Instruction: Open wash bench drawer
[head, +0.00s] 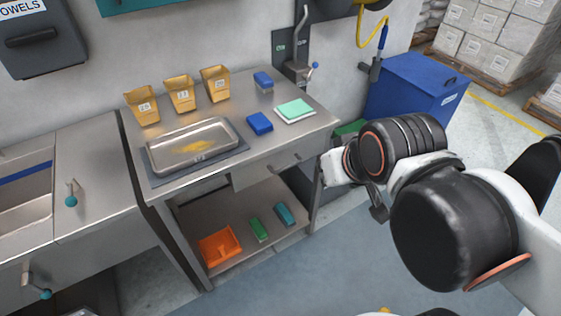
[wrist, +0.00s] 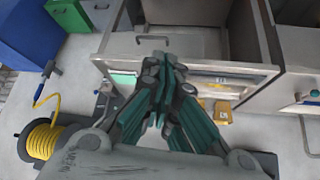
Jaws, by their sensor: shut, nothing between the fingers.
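The steel bench (head: 205,108) stands in the middle of the head view. Its drawer front (head: 250,178) sits under the right part of the top and looks shut. The bar handle (head: 285,164) is on that front; it also shows in the wrist view (wrist: 155,37). My gripper (wrist: 165,60) has its teal-and-dark fingers together, empty. In the wrist view its tips appear just below the handle in the picture, and I see no grip on it; the depth gap is unclear. In the head view my arm is right of the bench and mostly hides the gripper.
On the bench are a metal tray (head: 236,131), several yellow cups (head: 180,94), blue blocks (head: 260,123) and a green cloth (head: 295,109). An orange bin (head: 220,246) is on the lower shelf. A blue container (head: 425,85) stands right; floor before the bench is clear.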

